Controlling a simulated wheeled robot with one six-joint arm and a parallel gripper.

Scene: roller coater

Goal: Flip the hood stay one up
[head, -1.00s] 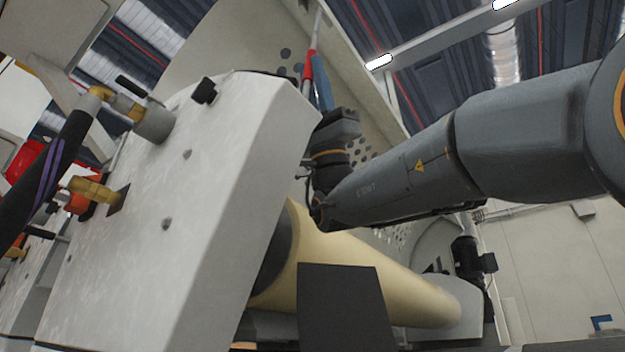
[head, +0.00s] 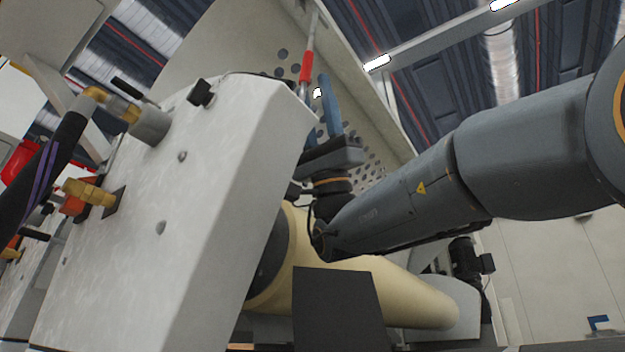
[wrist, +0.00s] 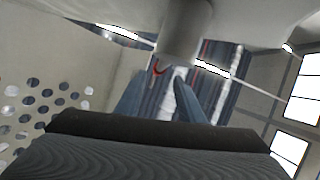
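The hood stay (head: 307,65) is a thin metal rod with a red sleeve, running down from the raised perforated hood (head: 225,45) in the head view. Its lower end is hidden behind the white side housing and my gripper. My gripper (head: 317,100) has blue fingers that point up, close beside the stay; I cannot tell whether they touch it. In the wrist view my gripper (wrist: 160,85) shows its two fingers apart with a gap between them. A small red curved piece shows beyond the gap; I cannot tell whether it is part of the stay.
The white side housing (head: 175,190) stands left of my arm. A cream roller (head: 370,285) lies below my forearm. Hoses and yellow fittings (head: 90,192) stick out at the left. The hood's holes (wrist: 45,105) show at the left in the wrist view.

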